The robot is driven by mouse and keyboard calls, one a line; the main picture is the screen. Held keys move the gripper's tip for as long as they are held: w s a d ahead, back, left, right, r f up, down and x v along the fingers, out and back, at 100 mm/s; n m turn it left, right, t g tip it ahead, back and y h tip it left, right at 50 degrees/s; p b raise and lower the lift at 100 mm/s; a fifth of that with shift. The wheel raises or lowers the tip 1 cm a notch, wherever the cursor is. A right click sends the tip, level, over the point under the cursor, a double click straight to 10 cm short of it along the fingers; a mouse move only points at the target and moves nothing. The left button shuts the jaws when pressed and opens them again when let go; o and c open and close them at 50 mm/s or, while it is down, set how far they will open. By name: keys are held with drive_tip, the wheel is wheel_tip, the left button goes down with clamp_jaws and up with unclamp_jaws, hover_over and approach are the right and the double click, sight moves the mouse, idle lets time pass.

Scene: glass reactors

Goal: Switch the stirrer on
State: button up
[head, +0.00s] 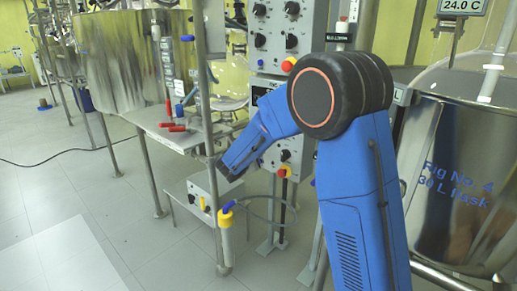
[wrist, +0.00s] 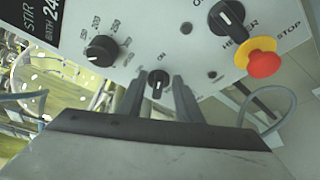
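In the wrist view a grey control panel (wrist: 197,88) fills the upper part, with "STIR" lettering at its left. A small black switch knob (wrist: 157,84) sits under an "ON" mark. A larger black dial (wrist: 100,48) with numbers is left of it. My gripper (wrist: 158,88) has its two fingers apart, one on each side of the small knob, with a gap showing on both sides. Whether the fingertips reach past its face is unclear.
The heater knob (wrist: 228,15) and red stop button (wrist: 263,63) with a yellow collar are right of the small knob. A loose cable (wrist: 272,112) hangs nearby.

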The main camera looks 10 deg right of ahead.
drive_tip(key=v, duration=1.7)
drive_tip(key=shift+s, duration=0.15)
drive_tip(key=shift+a+f, duration=0.1)
drive_tip(key=shift+a, duration=0.05)
